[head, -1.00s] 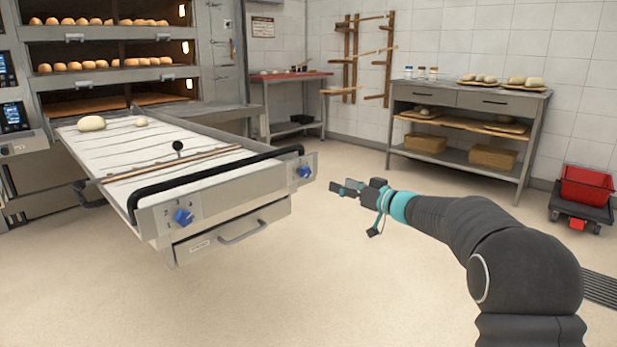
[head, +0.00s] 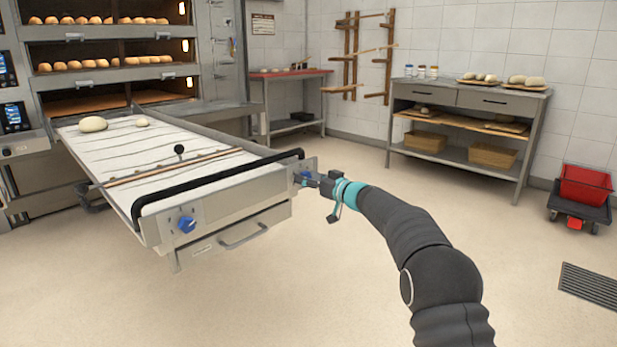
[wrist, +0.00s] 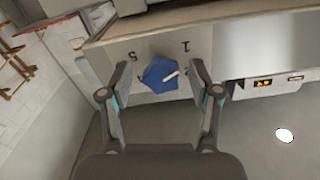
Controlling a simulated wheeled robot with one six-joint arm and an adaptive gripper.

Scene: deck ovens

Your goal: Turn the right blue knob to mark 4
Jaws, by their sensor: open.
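The right blue knob (head: 304,176) is on the front panel of the pulled-out loader, at its right end, partly covered by my gripper (head: 314,182). In the wrist view the blue knob (wrist: 158,75) shows between the two open fingers of my gripper (wrist: 160,70), with a gap on each side. I cannot tell whether the fingertips reach around it in depth. Its white pointer line (wrist: 171,76) points right and slightly up in the wrist view, toward a partly hidden digit that looks like 2. Marks 1 (wrist: 186,47) and 5 (wrist: 133,56) are readable; mark 4 is not readable.
A left blue knob (head: 186,224) is on the same panel. A black handle bar (head: 215,180) runs along the loader's front edge above the knobs. Dough pieces (head: 93,124) lie on the loader.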

